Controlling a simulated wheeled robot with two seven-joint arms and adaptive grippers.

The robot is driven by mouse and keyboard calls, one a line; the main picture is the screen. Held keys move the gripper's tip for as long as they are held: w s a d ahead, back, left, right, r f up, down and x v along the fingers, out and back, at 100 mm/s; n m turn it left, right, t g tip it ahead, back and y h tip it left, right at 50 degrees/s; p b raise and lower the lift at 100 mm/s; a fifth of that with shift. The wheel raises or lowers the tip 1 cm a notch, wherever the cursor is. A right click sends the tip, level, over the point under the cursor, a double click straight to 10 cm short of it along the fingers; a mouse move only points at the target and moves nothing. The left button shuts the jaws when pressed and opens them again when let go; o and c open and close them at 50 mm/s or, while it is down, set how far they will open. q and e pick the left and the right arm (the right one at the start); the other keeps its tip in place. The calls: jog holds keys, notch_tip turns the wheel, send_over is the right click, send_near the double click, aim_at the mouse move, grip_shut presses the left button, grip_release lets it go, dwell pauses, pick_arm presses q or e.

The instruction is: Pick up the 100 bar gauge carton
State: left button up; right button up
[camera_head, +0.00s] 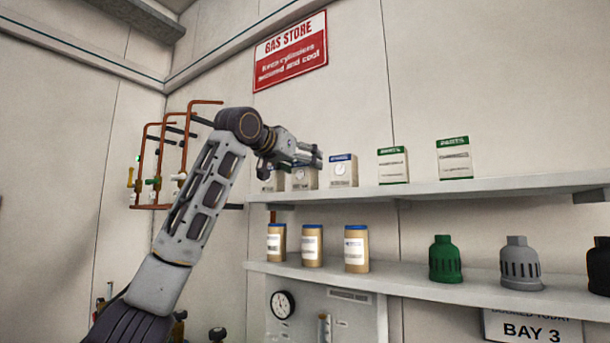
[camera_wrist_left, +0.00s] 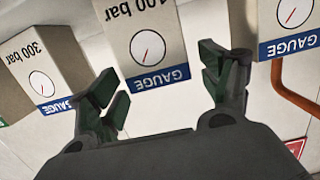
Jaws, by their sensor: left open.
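The 100 bar gauge carton (camera_wrist_left: 145,45) is a white and grey box with a dial picture and a blue GAUGE band. It shows upside down in the left wrist view, framed between the fingers of my open left gripper (camera_wrist_left: 160,80). No finger visibly touches it; the depth of the gap is unclear. In the head view the carton (camera_head: 304,178) stands on the upper shelf, its top partly hidden by my left gripper (camera_head: 314,156). My right gripper is not in view.
A 300 bar gauge carton (camera_wrist_left: 42,75) and another gauge carton (camera_wrist_left: 288,25) flank it closely. Green-banded parts cartons (camera_head: 393,166) stand further right on the upper shelf (camera_head: 480,187). Jars (camera_head: 311,246) and valve caps (camera_head: 445,260) stand on the lower shelf. Copper pipes (camera_head: 160,160) are at left.

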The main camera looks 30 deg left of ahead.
pick_arm(q)
jog(key=shift+x, duration=0.8)
jog(key=c, duration=1.2)
jog(key=shift+r, duration=0.25)
jog(key=shift+r, duration=4.75)
